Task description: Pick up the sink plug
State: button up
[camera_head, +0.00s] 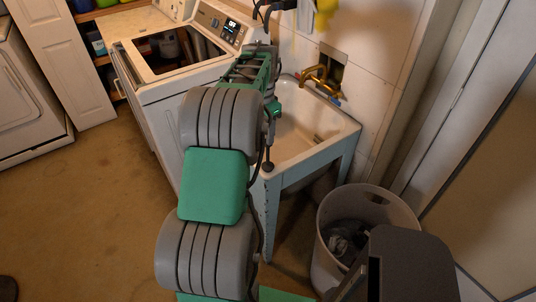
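The white utility sink (345,131) stands against the tiled wall, with a brass faucet (318,80) above its back edge. A small dark object (318,138) lies low in the basin; it may be the sink plug or the drain, and it is too small to tell. My arm reaches up and forward to the left side of the sink. A dark downward end that appears to be my gripper (268,163) is over the sink's near left rim, left of the small object. My arm hides part of the basin, and the fingers cannot be made out.
A washing machine (160,85) with an open top stands left of the sink. A grey laundry bin (385,200) with dark cloth inside stands in front of the sink at right. Open floor (95,200) lies to the left.

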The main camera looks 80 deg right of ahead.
jog(key=p, duration=0.2)
send_over(268, 165)
jog(key=f, duration=0.8)
jog(key=shift+w+d, duration=0.1)
jog(key=shift+d, duration=0.2)
jog(key=shift+c, duration=0.6)
jog(key=shift+r, duration=0.1)
grip_shut()
